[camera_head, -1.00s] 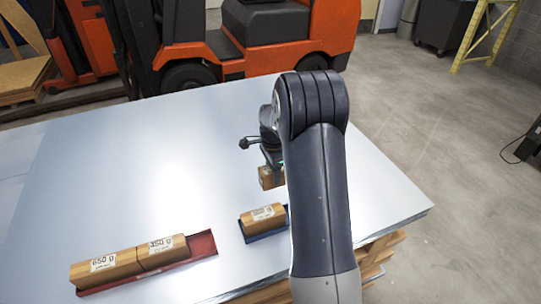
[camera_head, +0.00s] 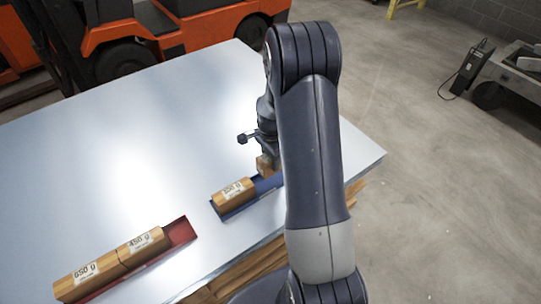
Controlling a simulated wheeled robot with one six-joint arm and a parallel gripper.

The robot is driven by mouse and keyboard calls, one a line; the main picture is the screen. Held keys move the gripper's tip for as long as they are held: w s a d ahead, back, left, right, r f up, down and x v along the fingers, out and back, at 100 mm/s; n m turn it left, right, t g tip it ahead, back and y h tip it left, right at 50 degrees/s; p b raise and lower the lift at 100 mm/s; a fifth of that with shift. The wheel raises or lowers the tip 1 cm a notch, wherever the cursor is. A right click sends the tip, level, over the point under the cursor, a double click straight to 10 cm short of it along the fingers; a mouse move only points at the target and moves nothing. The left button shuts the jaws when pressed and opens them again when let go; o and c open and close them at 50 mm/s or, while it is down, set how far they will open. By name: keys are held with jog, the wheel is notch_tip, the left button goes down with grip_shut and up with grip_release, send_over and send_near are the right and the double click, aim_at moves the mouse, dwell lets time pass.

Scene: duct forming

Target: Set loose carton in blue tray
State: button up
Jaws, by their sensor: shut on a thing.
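A wooden-looking carton (camera_head: 265,166) shows just left of my arm, at the right part of the blue tray (camera_head: 228,212). My gripper (camera_head: 266,155) is shut on this carton from above, and my arm hides much of both. I cannot tell whether the carton touches the tray floor. Another carton with a white label (camera_head: 233,192) lies in the left part of the blue tray. The tray's right end is hidden behind my arm.
A red tray (camera_head: 182,231) at the front left holds cartons labelled 650 g (camera_head: 86,276) and 450 g (camera_head: 141,243). The metal tabletop (camera_head: 130,150) is clear behind the trays. An orange forklift (camera_head: 190,30) stands beyond the table.

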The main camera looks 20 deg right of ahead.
notch_tip(320, 180, down, 7)
jog(key=b, duration=0.4)
jog(key=shift+r+b, duration=0.2)
jog(key=shift+b, duration=0.1)
jog(key=o, duration=1.4)
jog(key=shift+c, duration=0.2)
jog(key=shift+r, duration=0.1)
notch_tip(320, 180, up, 11)
jog(key=shift+f+b, duration=0.15)
jog(key=shift+b, duration=0.2)
jog(key=shift+f, duration=0.1)
